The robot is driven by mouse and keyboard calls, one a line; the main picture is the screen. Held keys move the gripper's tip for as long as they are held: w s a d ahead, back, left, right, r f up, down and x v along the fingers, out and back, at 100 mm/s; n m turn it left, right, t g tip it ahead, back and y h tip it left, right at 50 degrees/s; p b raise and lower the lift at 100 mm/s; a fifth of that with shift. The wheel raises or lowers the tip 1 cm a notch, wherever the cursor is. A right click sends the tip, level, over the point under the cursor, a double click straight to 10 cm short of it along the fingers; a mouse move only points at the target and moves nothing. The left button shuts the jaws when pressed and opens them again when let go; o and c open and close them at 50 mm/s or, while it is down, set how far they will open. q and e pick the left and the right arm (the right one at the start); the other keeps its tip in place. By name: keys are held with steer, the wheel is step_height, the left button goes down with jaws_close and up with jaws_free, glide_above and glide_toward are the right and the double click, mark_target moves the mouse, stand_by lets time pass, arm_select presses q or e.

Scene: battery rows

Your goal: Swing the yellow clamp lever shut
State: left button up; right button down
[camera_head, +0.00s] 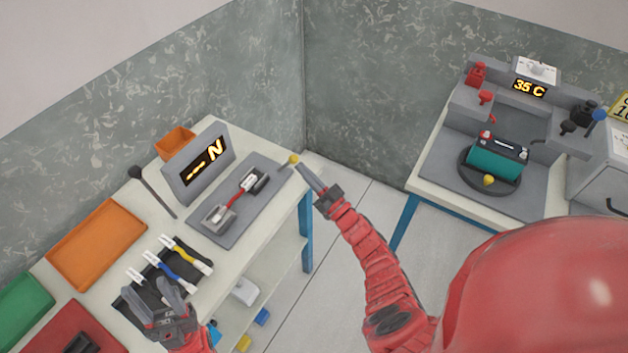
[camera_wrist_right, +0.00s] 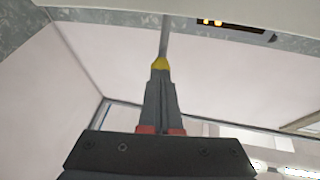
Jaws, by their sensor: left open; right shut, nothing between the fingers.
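The yellow ball knob (camera_head: 293,159) of the clamp lever is at the right end of the grey test plate (camera_head: 225,236) on the left bench. In the right wrist view the yellow knob (camera_wrist_right: 160,64) is on a grey rod, right at my fingertips. My right gripper (camera_head: 303,171) is shut and empty, its tips just beside the knob; I cannot tell whether they touch. A red piece with grey and dark ends (camera_head: 246,183) lies on the plate. My left gripper (camera_head: 155,290) is open and empty above the bench's near edge.
An "N" display (camera_head: 198,163) stands behind the plate. Leads with yellow, blue and black sleeves (camera_head: 178,270) lie near my left gripper. Orange (camera_head: 97,246), green and red trays are at left. A second bench holds a teal battery (camera_head: 497,158) and another yellow knob (camera_head: 489,180).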

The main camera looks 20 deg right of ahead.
stand_by(0.3)
steer(key=shift+w+a+r+p, duration=0.1)
steer(key=shift+r+p, duration=0.15)
steer(key=shift+p, duration=0.25)
steer(key=w+a+r+g+p, duration=0.1)
steer(key=p, duration=0.2)
steer(key=w+a+r+n+g+h+p, duration=0.1)
steer(key=r+g+p, duration=0.1)
steer(key=p, duration=0.2)
steer(key=w+a+r+g+h+p, duration=0.1)
steer(key=w+g+p, duration=0.1)
steer(key=p, duration=0.2)
steer(key=shift+r, duration=0.35)
steer(key=a+x, duration=0.1)
steer(key=x, duration=0.6)
steer(key=shift+a+b, duration=0.35)
steer(key=shift+r, duration=0.1)
